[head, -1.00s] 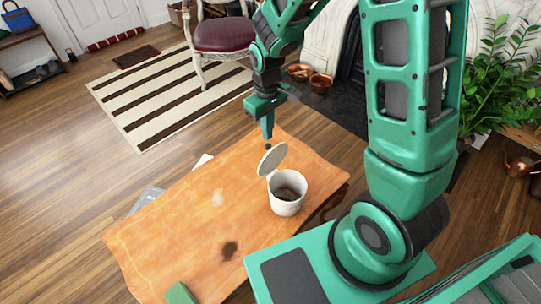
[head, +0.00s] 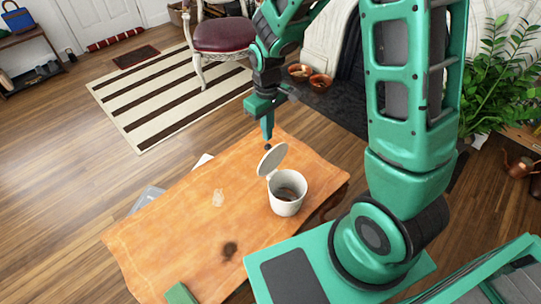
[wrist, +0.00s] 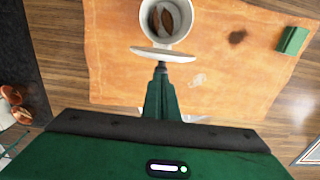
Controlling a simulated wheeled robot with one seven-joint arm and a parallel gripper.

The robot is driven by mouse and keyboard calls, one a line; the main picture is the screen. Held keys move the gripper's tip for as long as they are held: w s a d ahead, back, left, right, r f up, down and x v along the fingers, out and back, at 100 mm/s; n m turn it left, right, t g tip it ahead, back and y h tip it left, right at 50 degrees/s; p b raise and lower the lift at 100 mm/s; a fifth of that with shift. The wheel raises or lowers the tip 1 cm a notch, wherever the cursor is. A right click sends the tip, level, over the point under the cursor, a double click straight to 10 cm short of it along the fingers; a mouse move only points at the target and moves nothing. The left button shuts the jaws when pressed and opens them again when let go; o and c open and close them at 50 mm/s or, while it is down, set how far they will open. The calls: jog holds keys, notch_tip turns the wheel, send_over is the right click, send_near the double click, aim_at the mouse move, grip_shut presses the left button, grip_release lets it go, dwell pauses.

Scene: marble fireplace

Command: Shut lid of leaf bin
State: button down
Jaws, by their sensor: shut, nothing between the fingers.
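The leaf bin (head: 287,197) is a white round pot standing upright on the orange table. Its white lid (head: 272,159) is hinged on the far left side and stands open, tilted up. Dark brown leaves lie inside the bin; they show in the wrist view (wrist: 168,18). In the wrist view the lid (wrist: 164,54) appears nearly edge-on. My gripper (head: 267,146) is shut and empty, pointing down just behind the lid, on the side away from the bin's opening. In the wrist view my fingertips (wrist: 161,68) are close to the lid's back; I cannot tell whether they touch it.
The orange table (head: 180,230) has free room left of the bin. A green block (head: 180,294) lies at its near edge. A red chair (head: 222,34) stands beyond on a striped rug (head: 165,85). Copper bowls (head: 320,82) sit near the fireplace.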

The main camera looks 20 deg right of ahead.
jog(key=shift+f, duration=1.2)
dwell(0.3)
jog(key=shift+s+r, duration=0.1)
jog(key=s+d, duration=0.3)
jog(key=s, duration=0.4)
jog(key=shift+s+d, duration=0.15)
jog(key=shift+s, duration=0.2)
dwell(1.0)
jog(key=shift+r, duration=0.1)
jog(key=shift+r, duration=2.9)
jog(key=s+d+r+m, duration=1.1)
jog(key=s+d+r, duration=0.2)
jog(key=s+d, duration=0.2)
jog(key=s, duration=0.2)
jog(key=shift+s, duration=0.4)
